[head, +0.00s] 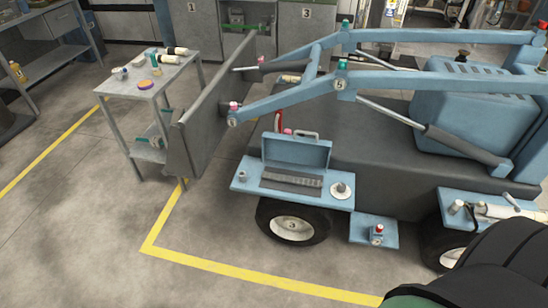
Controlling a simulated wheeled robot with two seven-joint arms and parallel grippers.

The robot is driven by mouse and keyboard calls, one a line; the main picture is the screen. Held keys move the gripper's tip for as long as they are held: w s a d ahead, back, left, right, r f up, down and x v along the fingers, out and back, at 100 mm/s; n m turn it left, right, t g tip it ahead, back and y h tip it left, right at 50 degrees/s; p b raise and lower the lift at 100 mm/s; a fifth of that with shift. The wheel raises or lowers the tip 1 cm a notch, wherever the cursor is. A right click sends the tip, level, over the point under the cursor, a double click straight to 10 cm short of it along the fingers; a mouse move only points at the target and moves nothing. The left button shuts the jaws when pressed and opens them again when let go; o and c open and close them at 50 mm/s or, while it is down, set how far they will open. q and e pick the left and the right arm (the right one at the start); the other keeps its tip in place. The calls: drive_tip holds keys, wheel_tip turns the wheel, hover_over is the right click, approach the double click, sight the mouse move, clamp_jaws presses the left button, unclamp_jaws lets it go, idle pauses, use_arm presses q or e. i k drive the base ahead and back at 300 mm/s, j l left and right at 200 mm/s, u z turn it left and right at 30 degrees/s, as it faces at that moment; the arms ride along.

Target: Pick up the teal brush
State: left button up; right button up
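A small grey metal side table (125,88) stands at the upper left, with several small items on its top. A slim teal item (154,61) stands upright there among white and dark bottles. Another teal item (157,141) lies on the table's lower shelf, partly hidden by the loader's bucket. Both are too small to tell which one is a brush. Neither of my grippers shows in this view, so whether they are open or shut is hidden.
A blue loader (440,92) fills the right side, its grey bucket (215,105) close beside the side table. A workbench (50,30) stands at the upper left. Yellow floor lines (225,269) cross the concrete. The floor at lower left is clear.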

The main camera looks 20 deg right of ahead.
sight(156, 70)
drive_tip(key=i+j+z, duration=0.15)
drive_tip(key=i+z, duration=0.2)
drive_tip(key=i, duration=0.25)
drive_tip(key=i+j+z, duration=0.4)
drive_tip(key=i, duration=0.2)
drive_tip(key=i+j+z, duration=0.35)
drive_tip(key=i+j, duration=0.1)
drive_tip(key=i, duration=0.1)
